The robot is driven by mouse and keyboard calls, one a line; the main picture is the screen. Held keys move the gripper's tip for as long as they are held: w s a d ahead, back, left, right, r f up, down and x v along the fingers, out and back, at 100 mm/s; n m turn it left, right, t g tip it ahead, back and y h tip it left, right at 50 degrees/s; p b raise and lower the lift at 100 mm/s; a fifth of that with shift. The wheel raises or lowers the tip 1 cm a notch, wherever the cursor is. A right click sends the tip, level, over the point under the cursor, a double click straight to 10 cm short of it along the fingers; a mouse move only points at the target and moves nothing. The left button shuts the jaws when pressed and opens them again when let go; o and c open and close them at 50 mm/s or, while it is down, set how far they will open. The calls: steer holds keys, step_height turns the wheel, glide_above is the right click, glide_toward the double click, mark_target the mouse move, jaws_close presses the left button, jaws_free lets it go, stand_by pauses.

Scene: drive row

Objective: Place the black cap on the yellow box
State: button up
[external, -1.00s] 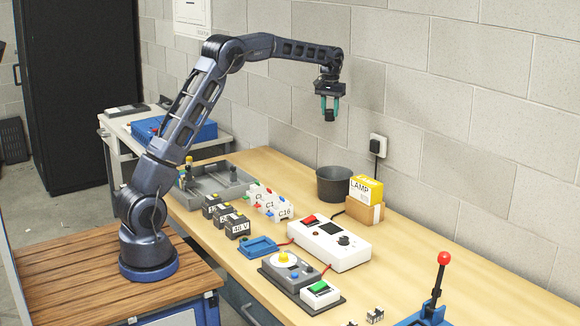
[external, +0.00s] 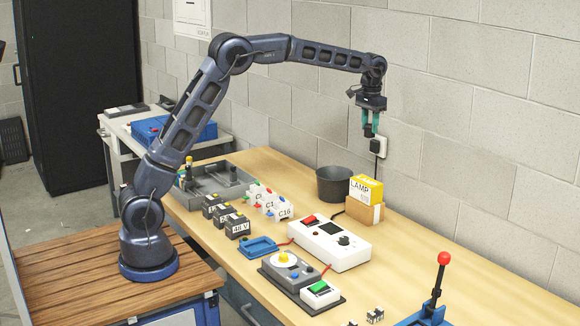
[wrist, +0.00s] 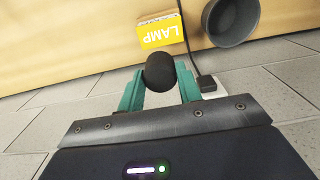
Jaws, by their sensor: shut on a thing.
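My gripper (external: 371,128) has teal fingers shut on the black cap (external: 368,132), held well above the table. In the wrist view the black cap (wrist: 160,71) shows as a dark rounded piece between the fingertips. The yellow box (external: 366,189), marked LAMP, sits on a brown cardboard box (external: 364,211) on the bench. The black cap is above the yellow box in the external view, with a clear gap.
A dark grey pot (external: 334,184) stands left of the boxes. A wall socket (external: 381,147) with a black cable is close behind my gripper. A white instrument (external: 330,244) lies in front, and a red-knobbed lever (external: 443,260) stands at the right. The bench right of the boxes is clear.

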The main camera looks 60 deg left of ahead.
step_height(320, 180, down, 17)
steer(key=shift+r, duration=0.15)
stand_by(0.5)
steer(key=o, duration=1)
steer(key=shift+c, duration=0.2)
